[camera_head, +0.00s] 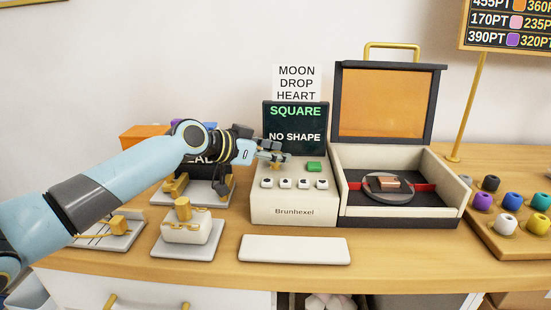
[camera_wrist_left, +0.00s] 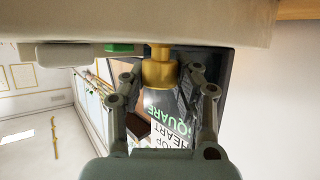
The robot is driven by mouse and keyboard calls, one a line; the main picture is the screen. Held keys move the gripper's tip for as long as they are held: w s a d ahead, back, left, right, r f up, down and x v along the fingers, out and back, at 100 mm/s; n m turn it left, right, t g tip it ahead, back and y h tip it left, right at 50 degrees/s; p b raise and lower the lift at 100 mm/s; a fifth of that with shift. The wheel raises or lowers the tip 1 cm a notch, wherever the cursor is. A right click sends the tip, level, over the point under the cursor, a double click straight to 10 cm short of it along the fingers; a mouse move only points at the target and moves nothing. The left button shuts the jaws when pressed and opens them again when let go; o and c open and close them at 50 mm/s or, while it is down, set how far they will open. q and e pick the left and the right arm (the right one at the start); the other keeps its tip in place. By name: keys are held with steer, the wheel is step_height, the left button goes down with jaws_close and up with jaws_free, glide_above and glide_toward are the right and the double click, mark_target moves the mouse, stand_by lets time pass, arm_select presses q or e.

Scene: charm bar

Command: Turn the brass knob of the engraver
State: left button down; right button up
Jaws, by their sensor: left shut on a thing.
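My left gripper (camera_head: 272,156) reaches the back left of the box top. In the left wrist view the brass knob (camera_wrist_left: 159,71) is between my left fingers, which are shut on it; in the head view the fingers mostly cover it. My right gripper is out of view.
Small stands with brass pieces (camera_head: 184,213) sit left of the box, under and near my left arm. A white slab (camera_head: 294,250) lies in front. A wooden tray (camera_head: 500,246) of coloured beads is at right. A brass post (camera_head: 468,105) holds a price board.

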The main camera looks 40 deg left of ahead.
arm_select(q)
steer(key=c, duration=1)
jaws_free()
steer(key=shift+o, duration=0.2)
steer(key=shift+s, duration=0.15)
steer(key=v, duration=0.7)
steer(key=shift+s+a, duration=0.1)
